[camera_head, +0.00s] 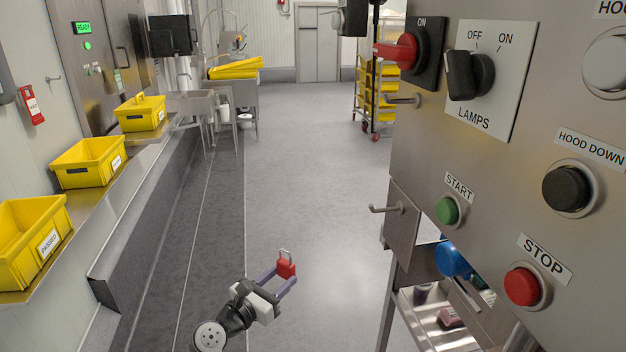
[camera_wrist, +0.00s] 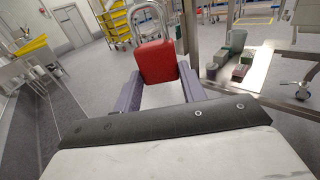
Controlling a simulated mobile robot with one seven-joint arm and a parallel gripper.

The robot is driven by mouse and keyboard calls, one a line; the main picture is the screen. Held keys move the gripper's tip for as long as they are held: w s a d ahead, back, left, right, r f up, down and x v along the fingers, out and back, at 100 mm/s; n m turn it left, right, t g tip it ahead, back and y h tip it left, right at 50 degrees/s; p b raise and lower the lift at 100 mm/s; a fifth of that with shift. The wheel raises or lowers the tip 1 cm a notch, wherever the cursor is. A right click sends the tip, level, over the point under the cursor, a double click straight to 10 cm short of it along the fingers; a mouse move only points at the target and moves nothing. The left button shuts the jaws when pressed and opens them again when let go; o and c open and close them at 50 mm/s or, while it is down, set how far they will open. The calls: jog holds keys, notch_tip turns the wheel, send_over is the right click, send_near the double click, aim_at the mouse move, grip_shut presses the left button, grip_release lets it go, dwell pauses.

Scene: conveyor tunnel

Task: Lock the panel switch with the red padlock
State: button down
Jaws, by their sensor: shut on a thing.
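The red padlock (camera_head: 286,268) is held between the fingertips of my gripper (camera_head: 284,279), with its steel shackle pointing up. In the wrist view the padlock (camera_wrist: 156,61) sits upright between the two purple-grey fingers of my gripper (camera_wrist: 158,78), and its shackle rises to the top edge. My gripper is low over the floor, left of the panel and apart from it. The panel switch (camera_head: 402,51) is a red rotary handle on a black plate marked ON, at the panel's upper left edge. Its handle points left. Whether it has a lock hole cannot be told.
The steel panel (camera_head: 480,160) fills the right side, with a lamps switch (camera_head: 470,75), a green start button (camera_head: 447,210) and a red stop button (camera_head: 522,286). Hooks (camera_head: 386,208) stick out at its left edge. Yellow bins (camera_head: 88,163) line the left ledge. The middle floor is clear.

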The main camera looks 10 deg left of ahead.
notch_tip(320, 180, up, 25)
jog(key=s+d+m+g+h, duration=0.3)
jog(key=m+g+h, duration=0.3)
jog(key=g+h, duration=0.1)
jog(key=s+d+r+m+g, duration=0.1)
jog(key=s+d+r, duration=0.2)
jog(key=d+r, duration=0.2)
jog(key=s+d+r+m+g+h+p, duration=0.1)
jog(key=s+d+r, duration=0.3)
jog(key=r, duration=0.6)
jog(key=shift+s+d+g, duration=0.15)
jog(key=shift+d+g, duration=0.3)
jog(key=shift+g, duration=0.05)
jog(key=shift+f, duration=0.2)
jog(key=shift+d, duration=0.1)
jog(key=shift+b+x, duration=0.55)
jog(key=shift+x, duration=2.15)
jog(key=shift+f+b, duration=0.75)
jog(key=shift+f, duration=0.05)
